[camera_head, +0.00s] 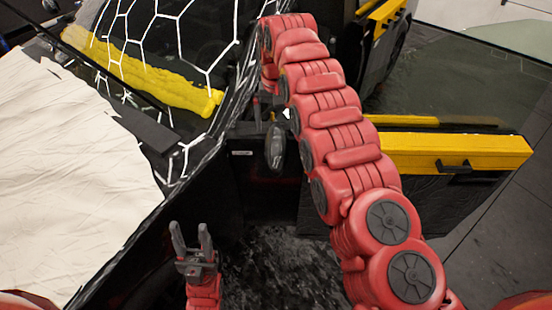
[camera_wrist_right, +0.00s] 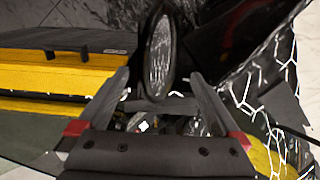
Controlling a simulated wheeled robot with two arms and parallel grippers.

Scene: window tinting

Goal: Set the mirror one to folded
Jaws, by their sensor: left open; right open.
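The mirror (camera_head: 275,147) is a dark, narrow oval at the vehicle's side, in the middle of the head view. In the right wrist view the mirror (camera_wrist_right: 160,55) stands upright with a ribbed, greyish face. My right gripper (camera_wrist_right: 160,78) is open, with one finger on each side of the mirror's lower end. I see no clear contact. In the head view the right arm arches over to the mirror, and its fingers are mostly hidden. My left gripper (camera_head: 190,227) is open and empty, low and left of the mirror, pointing up.
An open yellow and black door (camera_head: 450,152) with a dark handle extends to the right. A windshield with white hexagonal lines (camera_head: 165,40) and a yellow roll (camera_head: 150,80) is at upper left. A creased white surface (camera_head: 60,180) fills the left.

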